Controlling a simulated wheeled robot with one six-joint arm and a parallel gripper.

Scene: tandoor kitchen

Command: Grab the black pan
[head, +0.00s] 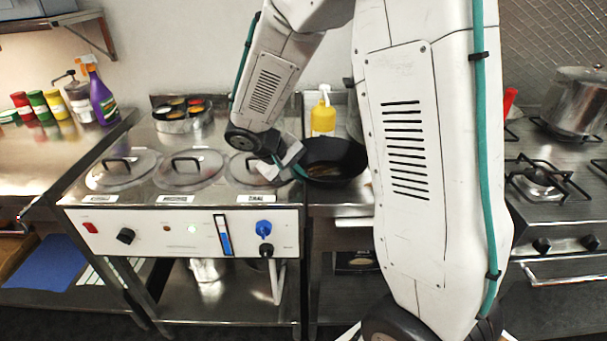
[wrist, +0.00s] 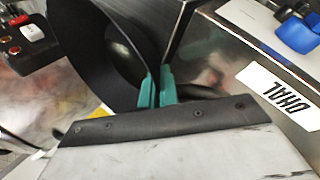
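The black pan (head: 343,158) sits on the steel counter, just right of the lidded pots, with something brownish inside it. My arm partly covers its right side in the head view. My gripper (head: 299,167) is at the pan's left rim. In the wrist view the dark pan (wrist: 85,45) fills the upper left to middle. The teal fingertips of my gripper (wrist: 160,88) are close together there, with the thin dark pan wall running in between them. They look shut on the rim. The pan shows no clear lift off the counter.
Several steel-lidded pots (head: 196,168) stand left of the pan in a heated counter with knobs on its front. A yellow bottle (head: 323,116) stands behind the pan. A gas stove (head: 555,185) with a big steel pot (head: 578,101) is at right.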

